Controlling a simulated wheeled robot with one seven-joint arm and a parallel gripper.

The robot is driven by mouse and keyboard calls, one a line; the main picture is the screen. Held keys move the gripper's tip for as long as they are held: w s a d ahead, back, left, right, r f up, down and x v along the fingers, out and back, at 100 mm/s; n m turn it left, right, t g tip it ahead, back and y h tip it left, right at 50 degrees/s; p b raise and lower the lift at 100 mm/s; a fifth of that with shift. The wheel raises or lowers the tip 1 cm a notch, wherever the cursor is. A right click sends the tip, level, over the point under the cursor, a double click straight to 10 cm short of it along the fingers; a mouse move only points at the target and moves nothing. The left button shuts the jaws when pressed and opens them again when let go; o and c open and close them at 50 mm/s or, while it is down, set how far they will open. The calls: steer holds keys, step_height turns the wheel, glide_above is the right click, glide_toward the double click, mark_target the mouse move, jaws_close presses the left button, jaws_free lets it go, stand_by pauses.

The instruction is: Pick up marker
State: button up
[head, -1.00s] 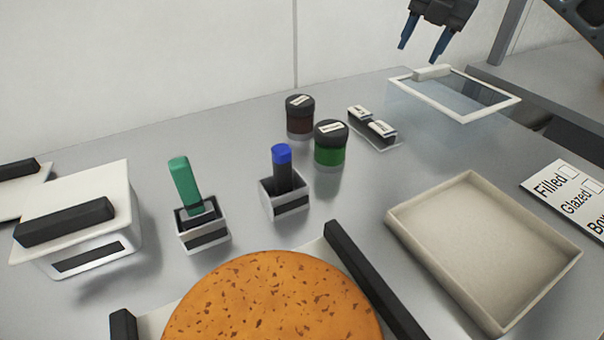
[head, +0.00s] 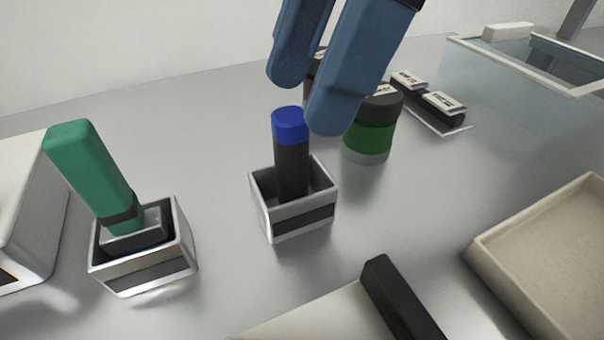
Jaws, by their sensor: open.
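The marker (head: 291,165) is dark with a blue cap and stands nearly upright in a small square metal holder (head: 300,218). Its lower end is hidden inside the holder.
A green-handled tool (head: 93,170) stands in a second holder (head: 150,268) at left. A green-banded jar (head: 370,137) is close behind my right finger, with a dark jar partly hidden. A beige tray (head: 555,245) lies at right, a black bar (head: 402,305) in front.

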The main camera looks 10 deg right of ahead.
mark_target(293, 113)
steer(key=b+x, duration=0.1)
steer(key=x, duration=0.5)
steer(key=shift+a+b, duration=0.15)
steer(key=shift+b, duration=0.15)
jaws_close()
